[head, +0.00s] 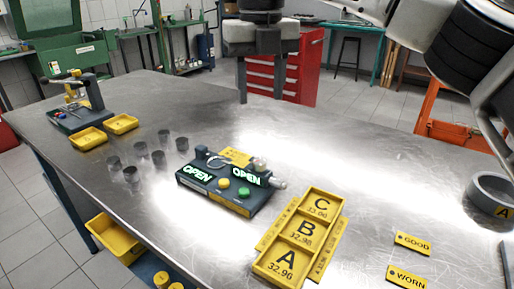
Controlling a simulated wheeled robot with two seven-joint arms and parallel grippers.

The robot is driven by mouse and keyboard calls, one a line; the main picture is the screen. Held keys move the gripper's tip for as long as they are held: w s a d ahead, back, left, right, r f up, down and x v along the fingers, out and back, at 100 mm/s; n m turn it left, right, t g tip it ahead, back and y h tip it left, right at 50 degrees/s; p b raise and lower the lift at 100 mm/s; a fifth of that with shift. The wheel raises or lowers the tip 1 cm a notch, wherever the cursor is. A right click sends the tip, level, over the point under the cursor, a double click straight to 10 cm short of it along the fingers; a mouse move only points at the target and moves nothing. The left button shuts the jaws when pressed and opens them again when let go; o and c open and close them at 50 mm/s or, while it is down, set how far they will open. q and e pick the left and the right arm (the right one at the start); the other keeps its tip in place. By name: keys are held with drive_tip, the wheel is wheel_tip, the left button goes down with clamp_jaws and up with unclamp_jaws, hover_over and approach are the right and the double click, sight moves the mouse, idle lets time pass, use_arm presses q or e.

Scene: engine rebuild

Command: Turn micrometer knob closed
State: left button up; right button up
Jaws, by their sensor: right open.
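The micrometer (212,160) sits on a dark block-shaped stand (222,190) in the middle of the table. Its silver knob (277,183) sticks out at the stand's right end. Two glowing green signs on the stand read OPEN. A yellow button and a green button (243,192) are on its front. My right gripper (266,78) hangs at the top middle, well above and beyond the stand, apart from the micrometer. Its jaws are open and I see nothing held in them. My left gripper is out of view.
A yellow tray marked A, B, C (284,268) lies right of the stand. Several dark cylinders (158,158) stand to its left. Two yellow bins (88,139) are farther left. A grey ring (490,188) and GOOD and WORN labels (412,242) lie right. The table's back middle is bare.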

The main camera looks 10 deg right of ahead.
sight(260, 160)
wheel_tip(260, 160, down, 14)
drive_tip(key=shift+f, duration=0.1)
idle(0.4)
drive_tip(key=c, duration=1)
